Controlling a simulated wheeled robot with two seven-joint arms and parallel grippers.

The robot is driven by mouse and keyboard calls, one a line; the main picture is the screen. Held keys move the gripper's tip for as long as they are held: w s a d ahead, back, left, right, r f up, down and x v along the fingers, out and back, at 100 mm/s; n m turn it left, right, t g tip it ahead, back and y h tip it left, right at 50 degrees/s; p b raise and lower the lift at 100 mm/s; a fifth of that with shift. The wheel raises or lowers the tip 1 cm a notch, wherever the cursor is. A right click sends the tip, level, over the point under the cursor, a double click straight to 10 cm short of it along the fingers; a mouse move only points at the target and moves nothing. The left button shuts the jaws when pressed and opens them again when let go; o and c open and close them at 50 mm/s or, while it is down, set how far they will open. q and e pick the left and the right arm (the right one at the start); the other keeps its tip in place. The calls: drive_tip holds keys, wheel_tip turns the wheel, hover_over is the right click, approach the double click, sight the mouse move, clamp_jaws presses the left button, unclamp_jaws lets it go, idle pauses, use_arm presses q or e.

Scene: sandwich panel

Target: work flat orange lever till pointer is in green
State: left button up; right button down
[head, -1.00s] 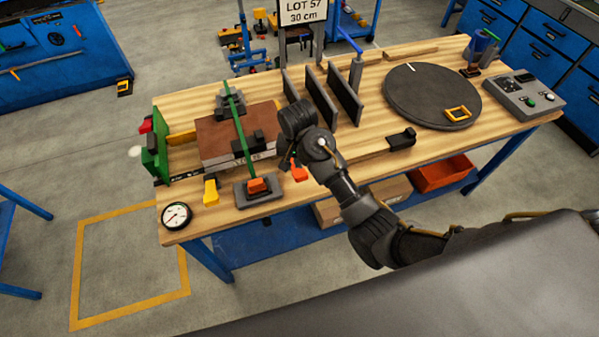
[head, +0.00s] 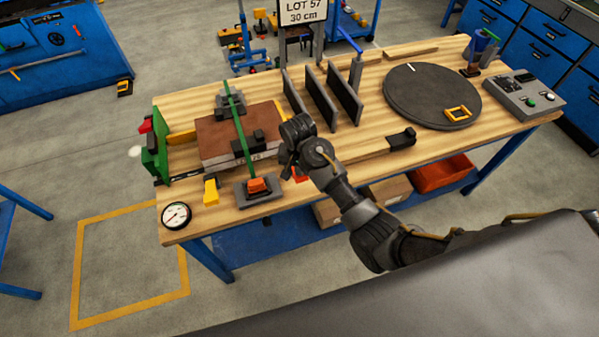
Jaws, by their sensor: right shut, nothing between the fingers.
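An orange lever (head: 258,185) lies low on a grey buckle block (head: 246,195) at the bench's front edge, where the green strap (head: 238,125) comes down. The strap runs over a brown-topped stack (head: 222,136). A round white dial (head: 176,215) lies at the front left corner; its pointer is too small to read against the coloured marks. My right gripper (head: 287,170) is shut and empty, pointing down just right of the orange lever, apart from it as far as I can tell. A second orange piece (head: 301,174) is partly hidden behind my right gripper. My left gripper is out of view.
A yellow handle (head: 210,191) stands left of the buckle. A green end plate (head: 154,158) with a red knob is at the left edge. Dark upright plates (head: 328,95) and a round turntable (head: 432,95) are to the right.

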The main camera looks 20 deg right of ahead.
wheel_tip(320, 180, down, 4)
drive_tip(key=shift+f+b, duration=0.1)
drive_tip(key=shift+b, duration=0.5)
drive_tip(key=shift+s+r, duration=0.15)
drive_tip(key=shift+r, duration=0.1)
drive_tip(key=shift+s+a+r+p, duration=0.15)
drive_tip(key=shift+s+a+p, duration=0.2)
drive_tip(key=shift+s, duration=0.25)
drive_tip(key=shift+s+a+r+p, duration=0.1)
drive_tip(key=shift+s+a+p, duration=0.2)
drive_tip(key=shift+s, duration=0.25)
drive_tip(key=shift+s+r, duration=0.1)
drive_tip(key=shift+s, duration=0.05)
drive_tip(key=shift+r, duration=0.1)
